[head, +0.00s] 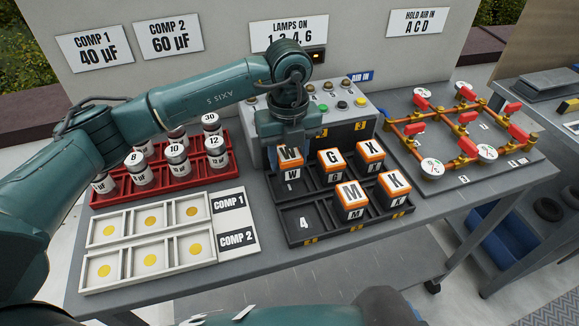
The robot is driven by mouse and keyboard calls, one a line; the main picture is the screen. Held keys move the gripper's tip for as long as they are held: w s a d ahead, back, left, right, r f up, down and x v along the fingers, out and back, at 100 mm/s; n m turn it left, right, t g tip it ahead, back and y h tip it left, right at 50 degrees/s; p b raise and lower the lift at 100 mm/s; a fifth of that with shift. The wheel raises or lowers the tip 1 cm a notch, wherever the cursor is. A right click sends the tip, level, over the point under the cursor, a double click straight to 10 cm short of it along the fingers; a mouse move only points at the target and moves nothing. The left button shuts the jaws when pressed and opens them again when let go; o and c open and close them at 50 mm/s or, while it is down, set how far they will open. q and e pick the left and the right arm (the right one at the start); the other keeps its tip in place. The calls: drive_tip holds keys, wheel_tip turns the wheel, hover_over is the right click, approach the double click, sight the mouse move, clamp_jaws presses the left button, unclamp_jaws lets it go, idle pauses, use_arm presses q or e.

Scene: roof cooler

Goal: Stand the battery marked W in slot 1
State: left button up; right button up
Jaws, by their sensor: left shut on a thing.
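The battery marked W (291,157) is an orange-topped block with white W labels. It is upright at the back left of the dark battery tray (312,239). My left gripper (288,146) points down and is shut on its top. I cannot tell whether the battery's base touches the tray. Orange batteries G (333,157), X (369,149), M (352,192) and K (393,181) stand in the tray. The front-left cell marked 4 (304,222) is empty. My right gripper is out of the picture.
The control box (352,105) with buttons stands close behind the tray. A red rack (188,183) of capacitors and a white tray (240,234) with yellow discs are at left. A pipe board (470,175) with red valves is at right. The bench's front edge is clear.

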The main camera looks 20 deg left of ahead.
sight(288, 169)
use_arm(q)
wheel_tip(288, 169, down, 3)
drive_tip(key=shift+f, duration=0.35)
drive_tip(key=shift+f, duration=0.2)
drive_tip(key=o, duration=1.2)
